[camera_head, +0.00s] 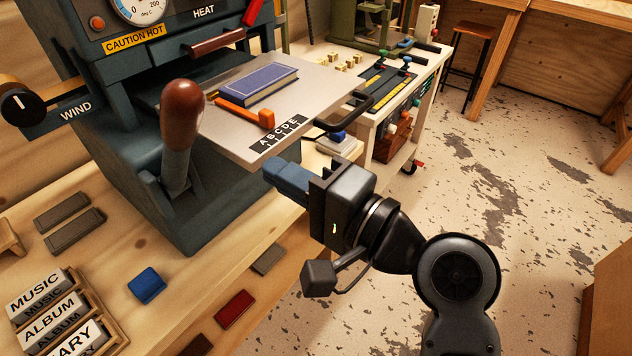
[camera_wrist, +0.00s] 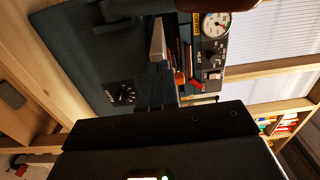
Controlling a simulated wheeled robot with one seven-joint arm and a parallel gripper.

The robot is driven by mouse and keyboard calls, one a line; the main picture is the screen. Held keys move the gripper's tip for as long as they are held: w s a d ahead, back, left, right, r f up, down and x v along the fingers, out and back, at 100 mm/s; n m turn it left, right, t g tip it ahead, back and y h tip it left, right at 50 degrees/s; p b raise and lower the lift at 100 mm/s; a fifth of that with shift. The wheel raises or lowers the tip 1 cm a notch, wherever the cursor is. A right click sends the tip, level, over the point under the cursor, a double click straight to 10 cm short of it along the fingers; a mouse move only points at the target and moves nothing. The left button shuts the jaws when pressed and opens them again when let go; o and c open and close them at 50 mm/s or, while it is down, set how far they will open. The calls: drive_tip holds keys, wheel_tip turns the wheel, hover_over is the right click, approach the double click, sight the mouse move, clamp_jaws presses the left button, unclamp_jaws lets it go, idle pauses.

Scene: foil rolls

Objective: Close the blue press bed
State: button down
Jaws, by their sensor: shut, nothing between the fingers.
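The blue-grey press (camera_head: 220,195) stands on the wooden bench at the left. Its bed, a flat light-grey plate (camera_head: 318,88), sticks out from under the head, carrying a blue book (camera_head: 258,84) and an orange clamp-like bar (camera_head: 245,112). A black handle (camera_head: 345,112) is on the bed's outer edge. My gripper (camera_head: 272,172) is shut and empty, just below and in front of the bed's near edge in the picture, apart from the handle. In the wrist view my fingers (camera_wrist: 156,90) point at the press; the bed (camera_wrist: 158,40) seems to show edge-on.
A brown-knobbed lever (camera_head: 183,112) stands upright before the press, close left of the bed. Type blocks (camera_head: 55,318) and small coloured blocks lie on the bench. A second table (camera_head: 375,150) stands behind. Floor at right is open.

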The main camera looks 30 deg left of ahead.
drive_tip(key=shift+a, duration=0.6)
drive_tip(key=a, duration=0.6)
drive_tip(key=w+a+b, duration=0.1)
drive_tip(key=a, duration=0.5)
drive_tip(key=a+b, duration=0.1)
drive_tip(key=a, duration=0.5)
drive_tip(key=shift+w+a, duration=0.1)
drive_tip(key=shift+w, duration=0.15)
